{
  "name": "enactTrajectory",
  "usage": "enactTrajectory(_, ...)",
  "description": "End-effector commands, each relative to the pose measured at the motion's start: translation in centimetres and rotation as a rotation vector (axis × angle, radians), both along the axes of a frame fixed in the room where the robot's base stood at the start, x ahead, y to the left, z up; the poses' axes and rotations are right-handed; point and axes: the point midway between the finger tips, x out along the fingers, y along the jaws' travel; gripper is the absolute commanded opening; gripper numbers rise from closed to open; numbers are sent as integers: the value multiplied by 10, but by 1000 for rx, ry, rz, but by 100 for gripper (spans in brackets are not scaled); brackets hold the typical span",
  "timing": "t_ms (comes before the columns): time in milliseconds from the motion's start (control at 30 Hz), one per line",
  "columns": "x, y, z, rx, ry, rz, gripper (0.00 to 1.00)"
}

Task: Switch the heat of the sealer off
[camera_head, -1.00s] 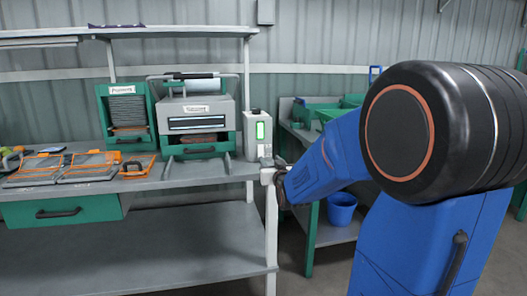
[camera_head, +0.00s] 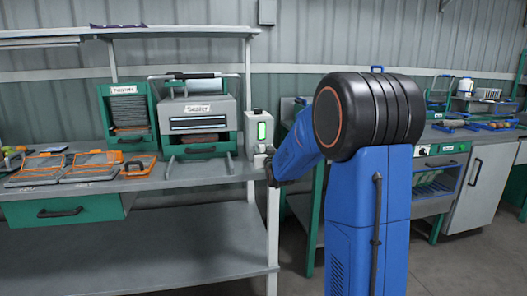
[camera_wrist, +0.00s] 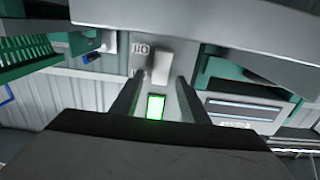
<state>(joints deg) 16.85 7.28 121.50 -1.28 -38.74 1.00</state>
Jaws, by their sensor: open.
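The sealer (camera_head: 198,108) is a grey machine with a green lower part, standing on the bench left of my gripper in the head view. A white control box (camera_head: 252,128) with a lit green panel (camera_head: 262,131) stands at its right. My gripper (camera_head: 268,165) is at the box's lower front, partly hidden by the arm. In the wrist view, my gripper (camera_wrist: 160,79) is open, fingers apart. A pale block-like switch (camera_wrist: 159,66) shows between and just beyond the fingertips, beside an upside-down "Off" mark (camera_wrist: 140,48). The green panel (camera_wrist: 155,107) also shows between the fingers. Contact cannot be told.
A green slotted unit (camera_head: 127,113) stands left of the sealer. Orange-edged trays (camera_head: 92,166) lie on the bench (camera_head: 205,176) further left. An overhead shelf (camera_head: 180,31) spans above. Another bench with blue and green items (camera_head: 470,128) stands at the right.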

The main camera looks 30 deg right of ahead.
Motion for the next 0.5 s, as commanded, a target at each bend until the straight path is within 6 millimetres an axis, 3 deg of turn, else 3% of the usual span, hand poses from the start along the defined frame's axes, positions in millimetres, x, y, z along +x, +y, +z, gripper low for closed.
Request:
enactTrajectory(300,2,0,1,0,-1,0,41)
enactTrajectory(467,2,0,1,0,-1,0,2)
enactTrajectory(500,2,0,1,0,-1,0,0)
